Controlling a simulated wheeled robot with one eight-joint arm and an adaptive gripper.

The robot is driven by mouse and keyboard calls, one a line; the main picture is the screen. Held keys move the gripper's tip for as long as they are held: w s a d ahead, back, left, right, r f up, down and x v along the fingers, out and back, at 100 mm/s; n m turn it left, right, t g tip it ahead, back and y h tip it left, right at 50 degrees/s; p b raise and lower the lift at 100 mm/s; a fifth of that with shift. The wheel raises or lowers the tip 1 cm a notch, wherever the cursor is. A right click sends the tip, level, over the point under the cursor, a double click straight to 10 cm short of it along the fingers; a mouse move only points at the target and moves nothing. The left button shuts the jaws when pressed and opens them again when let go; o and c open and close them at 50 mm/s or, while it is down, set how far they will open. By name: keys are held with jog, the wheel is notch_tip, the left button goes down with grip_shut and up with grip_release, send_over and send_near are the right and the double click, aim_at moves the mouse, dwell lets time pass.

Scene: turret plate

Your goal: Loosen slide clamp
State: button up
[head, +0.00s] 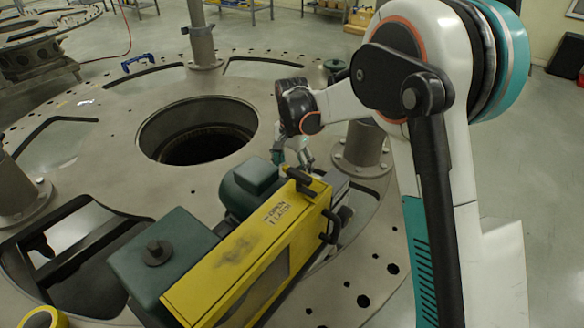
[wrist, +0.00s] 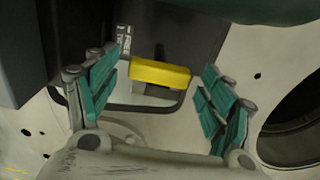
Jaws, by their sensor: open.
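My gripper (wrist: 162,68) is open in the wrist view, with one teal-padded finger at each side. A yellow block-like part (wrist: 160,74) shows between the fingers, in front of a dark grey body with a small pale label. It looks like the slide clamp's handle, but I cannot be sure. No finger visibly touches it. In the head view my gripper (head: 300,155) is small and partly hidden, just beyond the far end of the yellow housing (head: 240,262). The housing has an "OPEN" label and black handles.
A green motor (head: 250,183) and a green box (head: 160,262) adjoin the housing. The round turret plate (head: 100,150) has a large central hole (head: 198,130), cut-outs and upright posts (head: 362,150). A yellow tape roll (head: 44,318) lies at lower left.

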jog(key=c, duration=1.1)
jog(key=shift+o, duration=0.2)
jog(key=shift+n, duration=0.3)
jog(key=n, duration=0.3)
jog(key=shift+n, duration=0.3)
jog(key=n, duration=0.4)
jog(key=shift+n, duration=0.3)
jog(key=n, duration=0.4)
jog(key=shift+n, duration=2.5)
